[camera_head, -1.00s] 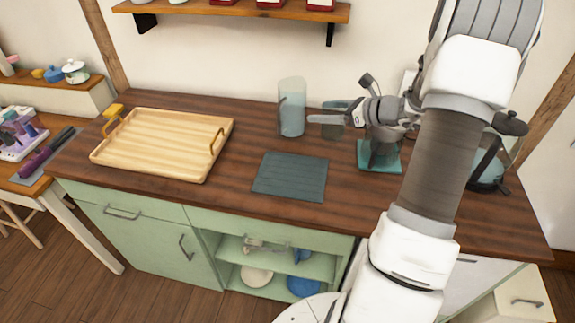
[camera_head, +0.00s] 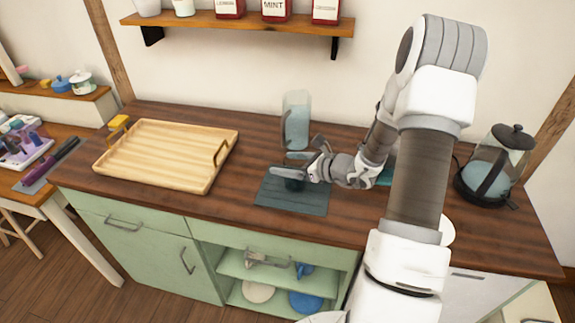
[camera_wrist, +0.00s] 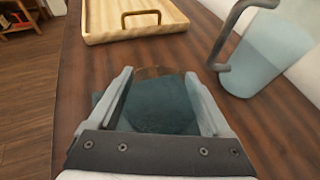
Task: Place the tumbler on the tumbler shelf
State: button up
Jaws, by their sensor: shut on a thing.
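The tumbler (camera_wrist: 160,108) is clear, teal-tinted glass and fills the space between my fingers in the wrist view. My gripper (camera_wrist: 157,82) is shut on it. In the head view my gripper (camera_head: 293,173) is low over the dark slate mat (camera_head: 318,203) on the counter, and the tumbler (camera_head: 293,184) shows dark below the fingers. I cannot tell whether its base touches the mat. I cannot tell which surface is the tumbler shelf; an open cabinet shelf (camera_head: 237,268) below the counter and a wooden wall shelf (camera_head: 240,21) are in view.
A tall glass pitcher (camera_head: 296,118) stands close behind my gripper, and its handle shows in the wrist view (camera_wrist: 233,30). A wooden tray (camera_head: 165,157) lies left. A glass pot (camera_head: 497,168) with a black lid stands right. Bare counter lies between tray and mat.

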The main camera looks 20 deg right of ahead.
jog(key=shift+f, duration=0.25)
jog(key=shift+f, duration=0.2)
jog(key=o, duration=1.3)
jog(key=shift+o, duration=0.2)
jog(key=shift+r, duration=0.1)
